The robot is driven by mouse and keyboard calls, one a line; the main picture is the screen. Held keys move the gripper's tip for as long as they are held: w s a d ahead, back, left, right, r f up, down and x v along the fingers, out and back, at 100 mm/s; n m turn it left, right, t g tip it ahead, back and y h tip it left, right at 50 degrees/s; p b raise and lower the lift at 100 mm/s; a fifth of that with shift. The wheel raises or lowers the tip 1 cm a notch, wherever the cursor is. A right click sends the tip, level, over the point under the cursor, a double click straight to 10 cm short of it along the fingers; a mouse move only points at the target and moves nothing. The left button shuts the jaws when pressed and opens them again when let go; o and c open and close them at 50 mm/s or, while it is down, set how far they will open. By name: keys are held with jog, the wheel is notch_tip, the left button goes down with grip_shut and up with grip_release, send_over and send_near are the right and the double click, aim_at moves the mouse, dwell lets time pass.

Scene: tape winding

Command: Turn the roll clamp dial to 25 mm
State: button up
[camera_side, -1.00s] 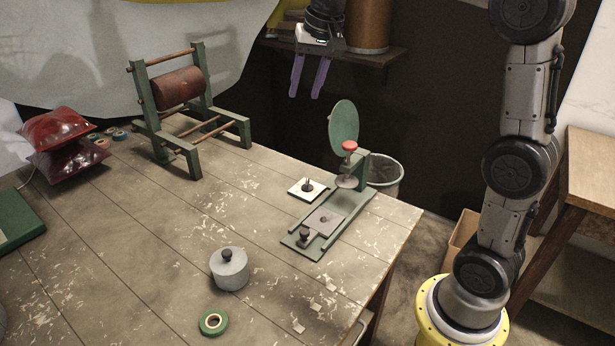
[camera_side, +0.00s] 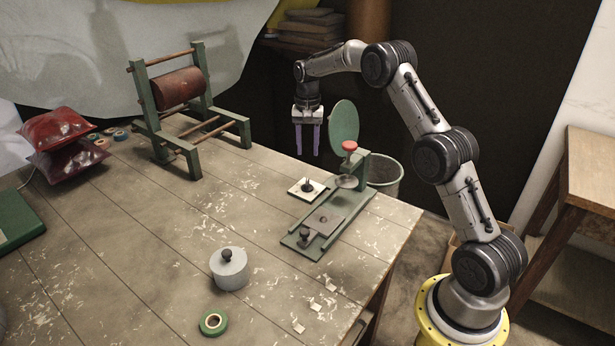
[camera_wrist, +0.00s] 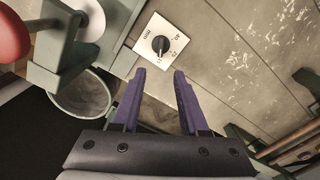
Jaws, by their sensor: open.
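The roll clamp dial is a white square plate with a black knob (camera_side: 308,184), lying on the table beside the green clamp frame. In the wrist view the dial plate (camera_wrist: 149,26) carries small printed numbers and "mm", and the knob (camera_wrist: 160,44) has a pale pointer mark. The mark seems to face the lower side, near the 15; its exact setting is hard to read. My gripper (camera_side: 308,154) points down, open and empty, above and behind the dial. In the wrist view its purple fingertips (camera_wrist: 160,72) are apart, just below the dial and not touching it.
The green frame with a red knob (camera_side: 349,146) and a round disc (camera_side: 343,122) stands close right of the dial. A grey lidded weight (camera_side: 229,270) and a green tape roll (camera_side: 213,322) are nearer the front. The table left of the dial is clear.

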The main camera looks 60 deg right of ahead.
aim_at(308, 179)
notch_tip(308, 179, down, 11)
jog(key=shift+r, duration=0.15)
dwell(0.4)
grip_shut()
